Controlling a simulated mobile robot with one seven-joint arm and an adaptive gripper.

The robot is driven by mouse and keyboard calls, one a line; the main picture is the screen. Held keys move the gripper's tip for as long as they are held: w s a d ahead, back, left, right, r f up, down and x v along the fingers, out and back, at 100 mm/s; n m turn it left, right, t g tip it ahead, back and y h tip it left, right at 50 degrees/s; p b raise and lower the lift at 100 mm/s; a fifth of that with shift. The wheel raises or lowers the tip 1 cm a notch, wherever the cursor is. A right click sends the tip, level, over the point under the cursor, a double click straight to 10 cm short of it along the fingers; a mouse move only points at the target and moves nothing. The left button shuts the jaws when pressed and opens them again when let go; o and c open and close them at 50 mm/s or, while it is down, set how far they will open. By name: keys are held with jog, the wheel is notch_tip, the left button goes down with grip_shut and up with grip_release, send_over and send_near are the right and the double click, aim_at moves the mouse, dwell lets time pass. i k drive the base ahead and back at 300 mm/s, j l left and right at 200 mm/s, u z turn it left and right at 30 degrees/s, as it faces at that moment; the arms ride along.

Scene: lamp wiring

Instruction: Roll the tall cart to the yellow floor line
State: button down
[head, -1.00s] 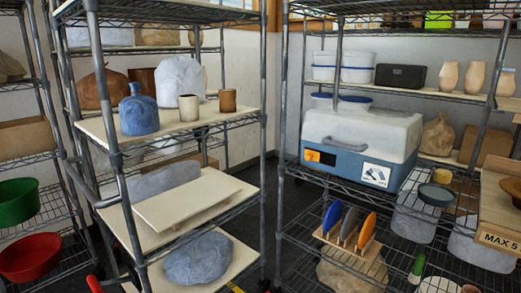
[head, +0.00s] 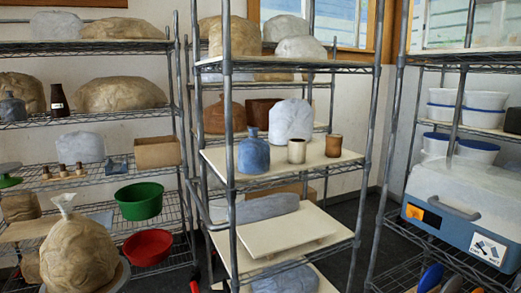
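A tall grey wire-shelf unit (head: 232,130) with metal posts stands in the middle of the head view. It looks like the tall cart, with a bent bar (head: 198,205) on its left side like a handle. Its shelves carry a blue bottle (head: 253,153), two small brown cups (head: 297,150), wrapped lumps and a pale board (head: 275,232). Its lower end and any wheels are outside the view. I see no yellow floor line in the view now. My gripper is not in view.
Shelves on the left hold wrapped clay, a green bowl (head: 140,201) and a red bowl (head: 148,247). A rack on the right holds a blue and white box (head: 462,215). A strip of dark floor (head: 350,212) shows between the middle unit and the right rack.

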aim_at(290, 271)
jog(key=i+j+z, duration=0.15)
jog(key=i+j, duration=0.75)
jog(key=i, duration=0.15)
